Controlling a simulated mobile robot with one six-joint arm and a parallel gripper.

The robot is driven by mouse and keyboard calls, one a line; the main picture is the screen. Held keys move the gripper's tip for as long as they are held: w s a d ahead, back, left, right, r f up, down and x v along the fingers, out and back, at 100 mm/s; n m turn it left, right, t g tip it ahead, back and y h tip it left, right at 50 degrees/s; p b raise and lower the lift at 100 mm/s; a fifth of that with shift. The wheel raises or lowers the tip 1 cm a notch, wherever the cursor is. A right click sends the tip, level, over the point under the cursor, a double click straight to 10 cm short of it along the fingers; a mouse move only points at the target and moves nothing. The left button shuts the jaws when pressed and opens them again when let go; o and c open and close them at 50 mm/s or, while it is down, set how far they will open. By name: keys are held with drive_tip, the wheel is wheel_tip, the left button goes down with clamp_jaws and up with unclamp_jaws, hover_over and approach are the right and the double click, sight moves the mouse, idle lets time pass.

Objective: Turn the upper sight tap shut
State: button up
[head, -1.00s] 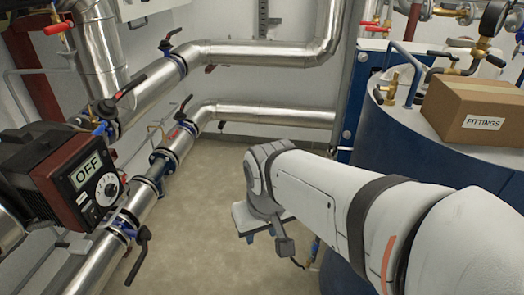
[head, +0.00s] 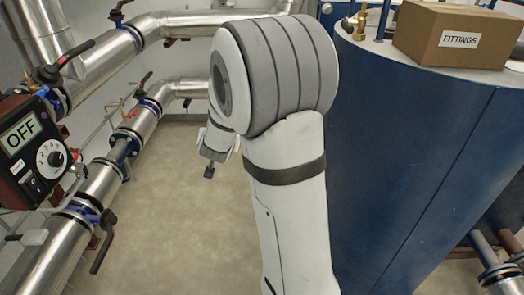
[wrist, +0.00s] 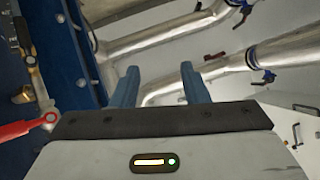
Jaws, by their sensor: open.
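My gripper (wrist: 160,86) shows in the wrist view as two blue fingers, apart with nothing between them. In the head view its fingers are hidden behind my arm. At the left of the wrist view, a brass fitting (wrist: 31,72) stands by a dark blue bolted surface. A red lever (wrist: 22,129) lies below it, to the left of the fingers and clear of them. I cannot tell whether these belong to the upper sight tap. In the head view, a small brass fitting (head: 360,24) stands on the blue tank's rim.
The blue tank (head: 420,150) fills the right, with a FITTINGS box (head: 457,36) on top. Silver pipes (head: 195,30) with black-handled valves run along the left and back. A pump controller reading OFF (head: 25,140) is at far left. Bare floor (head: 190,235) lies between.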

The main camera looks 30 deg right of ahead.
drive_tip(key=s+d+f+m+g+h+b, duration=0.2)
drive_tip(key=d+f+m+g+h+b, duration=0.15)
drive_tip(key=d+f+h, duration=0.45)
drive_tip(key=s+d+f+m+g+h+b, duration=0.25)
drive_tip(key=d+f+m+h+b, duration=0.2)
drive_tip(key=d+f, duration=0.6)
drive_tip(key=shift+n+g+h, duration=0.25)
drive_tip(key=shift+n+g, duration=0.05)
drive_tip(key=x, duration=0.6)
drive_tip(key=shift+w+d+r+b, duration=0.1)
drive_tip(key=shift+w+d+b, duration=0.2)
drive_tip(key=shift+d+b, duration=0.05)
drive_tip(key=shift+c, duration=0.5)
clamp_jaws()
